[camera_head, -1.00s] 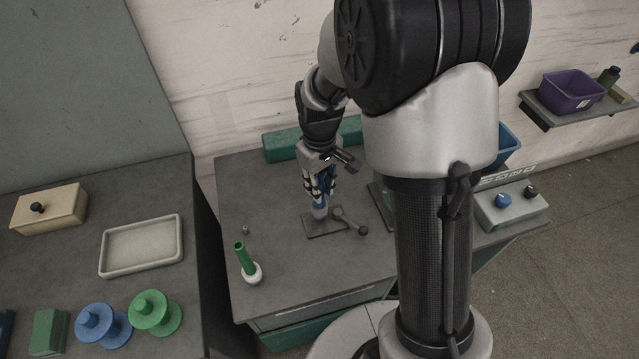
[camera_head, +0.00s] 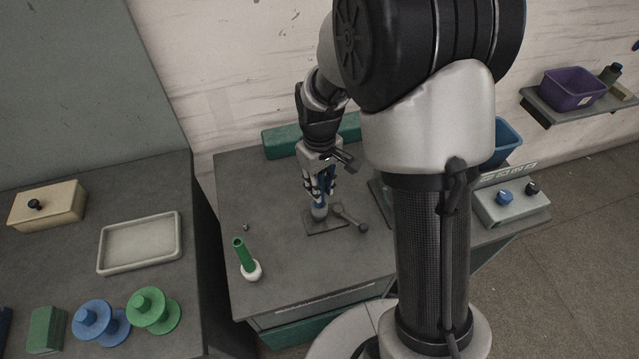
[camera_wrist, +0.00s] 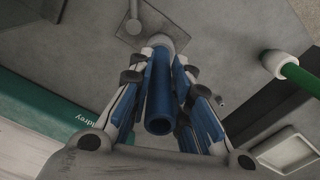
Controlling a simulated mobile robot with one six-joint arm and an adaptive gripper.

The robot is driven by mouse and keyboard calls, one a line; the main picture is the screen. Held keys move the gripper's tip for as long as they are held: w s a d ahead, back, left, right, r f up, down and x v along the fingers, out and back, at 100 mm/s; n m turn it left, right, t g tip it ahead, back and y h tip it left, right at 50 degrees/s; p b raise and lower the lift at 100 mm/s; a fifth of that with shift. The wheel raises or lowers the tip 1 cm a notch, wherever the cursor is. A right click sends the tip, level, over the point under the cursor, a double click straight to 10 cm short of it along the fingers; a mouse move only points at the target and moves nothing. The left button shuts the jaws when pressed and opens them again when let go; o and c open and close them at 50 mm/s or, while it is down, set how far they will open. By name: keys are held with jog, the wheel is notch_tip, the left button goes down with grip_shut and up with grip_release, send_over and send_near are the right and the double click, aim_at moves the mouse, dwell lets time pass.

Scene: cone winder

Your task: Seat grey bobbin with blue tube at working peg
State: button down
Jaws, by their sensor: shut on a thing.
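The grey bobbin (camera_head: 319,212) with the blue tube stands over a small square plate (camera_head: 311,227) on the middle table. Its blue tube (camera_wrist: 160,103) points toward the wrist camera, open end nearest. The bobbin's grey end (camera_wrist: 161,42) is at the plate (camera_wrist: 131,38). My gripper (camera_head: 320,196) points down and is shut on the blue tube, with a finger on each side in the wrist view. The working peg itself is hidden, so I cannot tell how far down the bobbin sits on it.
A dark lever (camera_head: 349,217) lies beside the plate. A green tube (camera_head: 244,255) on a white base stands at the table's front left. A green box (camera_head: 283,141) is behind, a knob panel (camera_head: 511,205) at right. The left table holds a tray (camera_head: 140,244) and spools.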

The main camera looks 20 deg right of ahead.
jog(key=shift+f, duration=0.25)
jog(key=c, duration=1.4)
grip_release()
notch_tip(320, 180, up, 12)
jog(key=shift+f, duration=0.25)
jog(key=shift+r, duration=0.3)
